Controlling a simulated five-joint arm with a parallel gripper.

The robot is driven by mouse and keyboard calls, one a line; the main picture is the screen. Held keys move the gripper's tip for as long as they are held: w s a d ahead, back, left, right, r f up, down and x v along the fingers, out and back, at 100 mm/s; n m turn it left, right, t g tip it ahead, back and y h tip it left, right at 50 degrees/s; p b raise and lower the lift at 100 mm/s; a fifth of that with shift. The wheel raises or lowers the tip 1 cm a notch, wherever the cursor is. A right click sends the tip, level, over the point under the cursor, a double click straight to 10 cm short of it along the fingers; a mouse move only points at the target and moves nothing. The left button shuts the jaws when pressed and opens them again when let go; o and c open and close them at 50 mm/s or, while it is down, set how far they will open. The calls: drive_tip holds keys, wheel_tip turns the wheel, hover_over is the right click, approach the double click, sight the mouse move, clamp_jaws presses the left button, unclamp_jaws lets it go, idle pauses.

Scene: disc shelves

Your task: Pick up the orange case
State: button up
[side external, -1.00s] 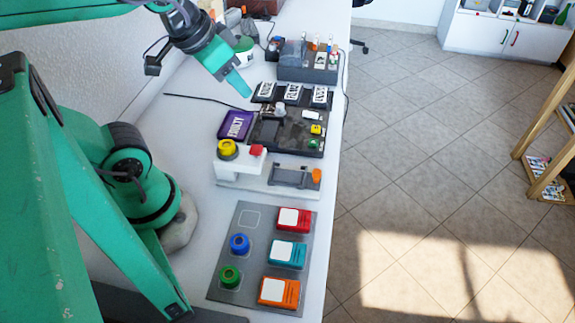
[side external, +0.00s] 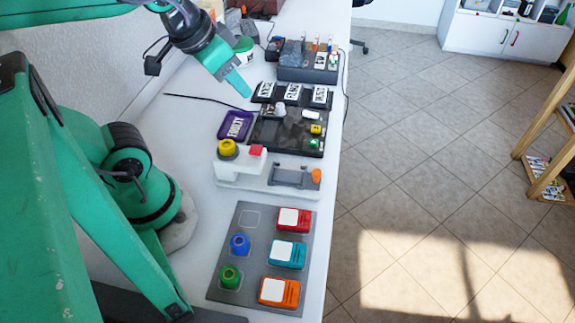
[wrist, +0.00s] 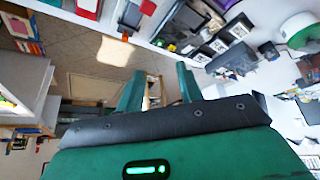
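The orange case (side external: 279,291) has a white label and lies on the grey tray (side external: 228,296), at its near right corner. A teal case (side external: 287,253) and a red case (side external: 294,220) lie beyond it in the same column. My gripper (side external: 240,84) is raised over the far part of the bench, well away from the orange case. In the wrist view my gripper's two fingers (wrist: 160,86) stand apart with nothing between them. I cannot make out the orange case in the wrist view.
Blue (side external: 240,244) and green (side external: 230,277) round pieces stand left of the cases. Beyond the tray are a white fixture with a yellow knob (side external: 227,148), a purple box (side external: 235,125) and a dark device (side external: 288,132). The bench drops to the floor at right.

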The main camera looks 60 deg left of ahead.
drive_tip(key=shift+o, duration=0.2)
drive_tip(key=o, duration=0.7)
drive_tip(key=w+d+f+m+g+h, duration=0.1)
drive_tip(key=w+d+f+m+g, duration=0.2)
drive_tip(key=d, duration=0.6)
drive_tip(key=s+d+f+m, duration=0.2)
drive_tip(key=s+d+f, duration=0.1)
drive_tip(key=d, duration=0.3)
drive_tip(key=s+d+f+m+g, duration=0.1)
drive_tip(key=s+d+f, duration=0.3)
drive_tip(key=d+f, duration=0.1)
drive_tip(key=s+d+f+m+g, duration=0.1)
drive_tip(key=s+d+f+m, duration=0.1)
drive_tip(key=d+f, duration=0.3)
drive_tip(key=shift+s+d+m+y, duration=0.2)
drive_tip(key=shift+s+d, duration=0.25)
drive_tip(key=shift+d, duration=0.2)
drive_tip(key=shift+s+d+m+y, duration=0.1)
drive_tip(key=shift+s+d+y, duration=0.1)
drive_tip(key=shift+s+d, duration=0.35)
drive_tip(key=shift+s+d+f+g, duration=0.15)
drive_tip(key=shift+d+f+g, duration=0.1)
drive_tip(key=shift+d+g, duration=0.05)
